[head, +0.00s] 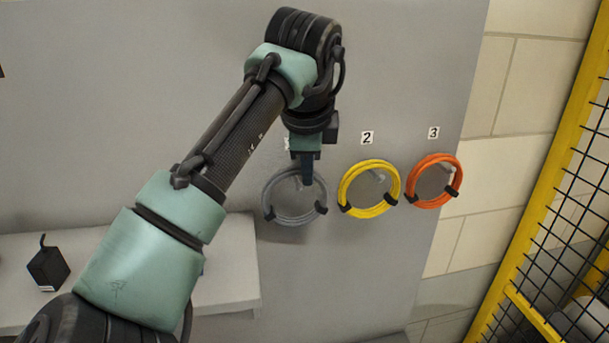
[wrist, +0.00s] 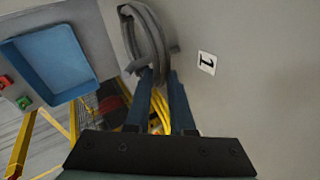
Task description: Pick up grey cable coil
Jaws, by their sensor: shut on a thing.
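The grey cable coil (head: 291,220) is a ring with dark straps against the grey wall panel, under the number 1 position at the left of the row. My gripper (head: 306,182) reaches its top edge from above and is shut on it. In the wrist view my gripper's fingertips (wrist: 160,76) meet at the lower end of the coil (wrist: 154,30), beside the label 1 (wrist: 206,62). Whether the coil still rests on its peg is hidden by the fingers.
The yellow coil (head: 347,194) under label 2 and orange coil (head: 432,207) under label 3 hang close on the right. A yellow-framed mesh fence (head: 545,180) stands far right. A light shelf (head: 235,265) is lower left. A blue tray (wrist: 85,88) shows in the wrist view.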

